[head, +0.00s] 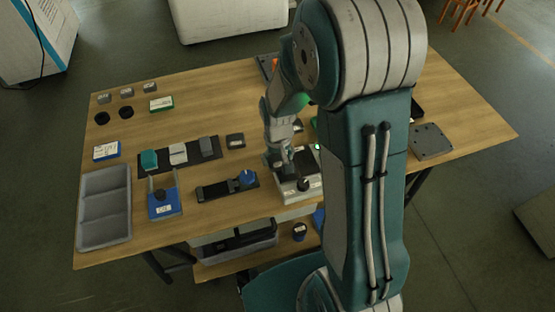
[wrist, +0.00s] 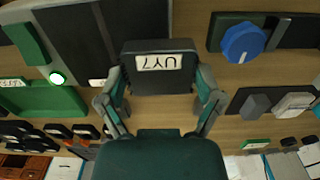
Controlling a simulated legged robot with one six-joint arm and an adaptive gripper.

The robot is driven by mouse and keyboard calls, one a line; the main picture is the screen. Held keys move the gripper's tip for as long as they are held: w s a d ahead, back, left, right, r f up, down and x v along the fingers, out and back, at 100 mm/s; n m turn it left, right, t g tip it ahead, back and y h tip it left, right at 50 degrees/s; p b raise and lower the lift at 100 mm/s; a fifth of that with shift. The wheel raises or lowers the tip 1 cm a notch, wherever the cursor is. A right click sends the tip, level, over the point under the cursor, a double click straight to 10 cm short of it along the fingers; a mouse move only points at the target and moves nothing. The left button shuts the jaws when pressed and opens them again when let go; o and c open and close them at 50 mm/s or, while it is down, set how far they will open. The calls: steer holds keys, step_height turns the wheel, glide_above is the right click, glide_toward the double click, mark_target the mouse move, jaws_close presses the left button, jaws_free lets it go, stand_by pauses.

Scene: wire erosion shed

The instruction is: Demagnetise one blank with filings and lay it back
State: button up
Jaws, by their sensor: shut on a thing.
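My gripper (wrist: 160,90) is shut on a dark grey block (wrist: 160,82). Its fingers press on both sides, and its pale label reads roughly UY7, upside down. No filings can be made out on it. In the head view my gripper (head: 284,163) is low over the bench by a pale device with a black knob (head: 303,184); the held block is hard to make out there. A dark mat (head: 214,152) carries a teal, a pale and a grey block (head: 208,144). The grey block also shows in the wrist view (wrist: 256,103). I cannot tell which device demagnetises.
A blue knob (head: 247,178) stands on a dark strip left of my gripper. A grey compartment tray (head: 82,212) and a blue stand (head: 163,205) are further left. A lit green-ringed button (wrist: 57,78) and green tray (wrist: 45,100) are close by. My arm hides the bench behind it.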

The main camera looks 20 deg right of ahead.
mark_target(278, 157)
steer(key=shift+r, duration=2.9)
steer(key=shift+w+d+r, duration=0.1)
steer(key=shift+w, duration=0.25)
steer(key=w+f, duration=0.3)
steer(key=w, duration=0.2)
steer(key=w+f, duration=0.2)
steer(key=w, duration=0.3)
steer(key=w+f, duration=0.3)
steer(key=w, duration=0.2)
steer(key=shift+w+d+f, duration=0.1)
steer(key=shift+d+f, duration=0.1)
steer(key=shift+f, duration=0.15)
steer(key=shift+w+f, duration=0.1)
steer(key=shift+f, duration=0.1)
steer(key=shift+w+f, duration=0.2)
steer(key=shift+f, duration=1.5)
